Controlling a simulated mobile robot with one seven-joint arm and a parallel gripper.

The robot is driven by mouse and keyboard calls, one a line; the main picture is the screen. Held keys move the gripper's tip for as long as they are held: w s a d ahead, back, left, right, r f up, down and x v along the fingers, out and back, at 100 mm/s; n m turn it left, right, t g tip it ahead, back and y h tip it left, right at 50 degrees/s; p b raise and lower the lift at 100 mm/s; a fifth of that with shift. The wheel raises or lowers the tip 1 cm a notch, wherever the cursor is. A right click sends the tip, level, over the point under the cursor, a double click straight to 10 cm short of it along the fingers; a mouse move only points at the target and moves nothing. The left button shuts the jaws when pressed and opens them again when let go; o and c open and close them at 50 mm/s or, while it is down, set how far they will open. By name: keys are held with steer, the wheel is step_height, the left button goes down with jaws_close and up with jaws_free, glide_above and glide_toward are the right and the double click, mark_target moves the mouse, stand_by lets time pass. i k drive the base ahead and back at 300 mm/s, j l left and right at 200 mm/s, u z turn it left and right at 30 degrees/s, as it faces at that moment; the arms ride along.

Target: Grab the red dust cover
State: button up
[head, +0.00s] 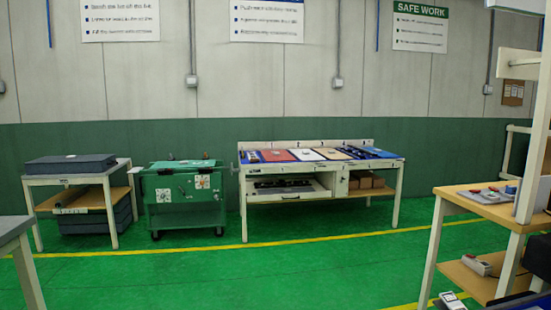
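A flat red panel (277,156) lies on top of the white workbench (244,205) against the far wall. It is the largest red thing in view, but it is too small here to confirm as the dust cover. A blue area with dark items lies to its left, and a pale panel (304,154) lies to its right. Small reddish items (474,190) also lie on the wooden table at the right, too small to make out. My gripper is not in view.
A green cart (185,215) stands left of the workbench. A white-framed table (38,225) with dark flat cases stands farther left. A wooden-topped shelf table (455,192) is close at the right, and a grey table corner (14,228) at the left. The green floor between is clear.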

mark_target(276, 154)
steer(key=i+l, duration=0.1)
steer(key=i, duration=1.75)
steer(key=i+l+z, duration=0.1)
steer(key=i, duration=3.55)
steer(key=i+z, duration=0.1)
steer(key=i, duration=1.75)
